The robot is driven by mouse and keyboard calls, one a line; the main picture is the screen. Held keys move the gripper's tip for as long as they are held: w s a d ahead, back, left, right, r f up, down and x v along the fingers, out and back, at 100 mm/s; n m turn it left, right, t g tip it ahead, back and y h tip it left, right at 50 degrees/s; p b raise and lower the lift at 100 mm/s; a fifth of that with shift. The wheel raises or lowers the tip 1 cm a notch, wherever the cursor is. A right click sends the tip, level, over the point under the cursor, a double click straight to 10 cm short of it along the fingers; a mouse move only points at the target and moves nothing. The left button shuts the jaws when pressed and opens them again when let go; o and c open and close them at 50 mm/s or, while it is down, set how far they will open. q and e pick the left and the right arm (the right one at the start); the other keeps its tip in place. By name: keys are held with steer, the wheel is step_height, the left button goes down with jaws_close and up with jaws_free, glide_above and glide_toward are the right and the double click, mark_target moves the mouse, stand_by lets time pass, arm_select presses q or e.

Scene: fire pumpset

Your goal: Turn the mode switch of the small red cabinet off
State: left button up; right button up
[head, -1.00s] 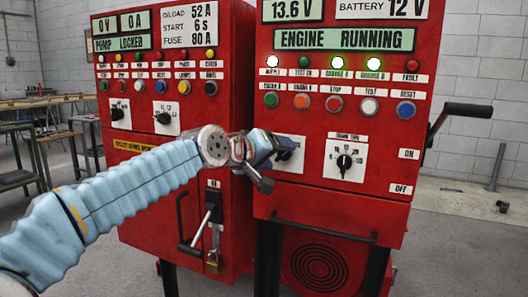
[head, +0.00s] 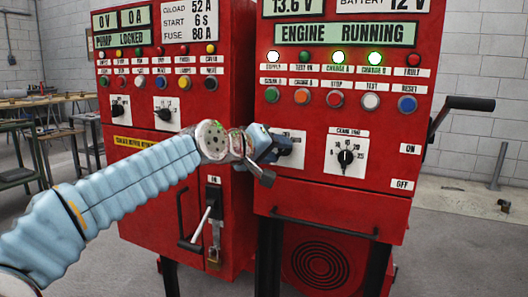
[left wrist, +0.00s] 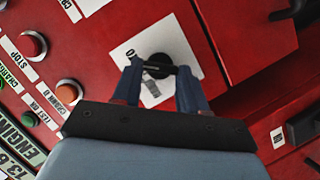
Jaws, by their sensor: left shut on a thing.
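The right-hand red cabinet (head: 335,190) has a display reading ENGINE RUNNING. On its front is a white plate with a black rotary switch (head: 285,146), partly hidden by my left gripper (head: 274,147) in the head view. In the left wrist view the switch (left wrist: 158,66) shows as a round black knob with a crossbar on the white plate (left wrist: 180,45). The two blue fingers of my left gripper (left wrist: 160,85) stand on either side of the knob and are shut on it. The switch's marked position is too hidden to read. My right gripper is not in view.
Another red cabinet (head: 150,200), reading PUMP LOCKED, stands at left with a lever handle (head: 203,228). A second black dial (head: 346,157) sits right of the switch. A bar handle (head: 325,229) runs below, and a black crank (head: 465,104) juts out at right.

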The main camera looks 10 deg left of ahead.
arm_select(q)
steer(key=shift+f+n+b, duration=0.4)
steer(key=shift+n+b, duration=0.1)
steer(key=shift+b, duration=0.2)
steer(key=shift+a+f+n+t+h+b, duration=0.15)
steer(key=shift+n+t+h+b, duration=0.15)
steer(key=shift+n+h+b, duration=0.5)
steer(key=n+b, duration=0.2)
steer(key=b, duration=0.1)
steer(key=shift+t, duration=0.3)
steer(key=shift+n+t+h+b, duration=0.3)
steer(key=shift+n+h+b, duration=0.3)
steer(key=shift+n, duration=0.3)
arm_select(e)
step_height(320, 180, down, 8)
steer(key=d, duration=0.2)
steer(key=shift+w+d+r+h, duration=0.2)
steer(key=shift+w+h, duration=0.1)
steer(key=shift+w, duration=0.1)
arm_select(q)
steer(key=o, duration=1.1)
steer(key=shift+c, duration=0.2)
